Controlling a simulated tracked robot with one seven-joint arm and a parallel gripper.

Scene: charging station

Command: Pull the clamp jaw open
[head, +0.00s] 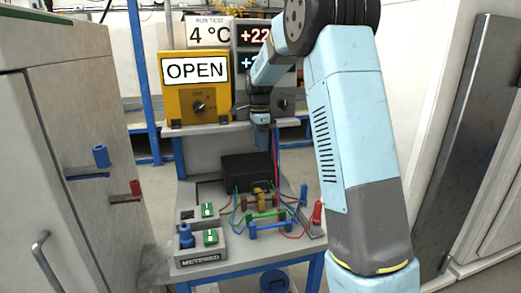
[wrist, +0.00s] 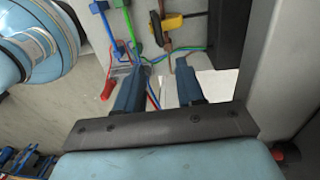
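What looks like the clamp is a small yellow and brown fixture (head: 259,198) on the bench, among coloured cables. In the wrist view the yellow and brown fixture (wrist: 170,22) is at the top, beyond my fingertips; I cannot tell whether its jaw is open or shut. My gripper (head: 262,142) hangs above the back of the bench, in front of the shelf. In the wrist view the two blue fingers of my gripper (wrist: 158,68) are apart with nothing gripped. They do not touch the fixture. Red and blue wires pass close to the left finger.
A black box (head: 246,168) stands at the back of the bench. Green and blue cable bars (head: 266,218) lie in front of the fixture. Blue and red handles (head: 317,213) stand at the right. A METERED box (head: 200,250) is front left. Yellow OPEN meter (head: 197,90) is on the shelf.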

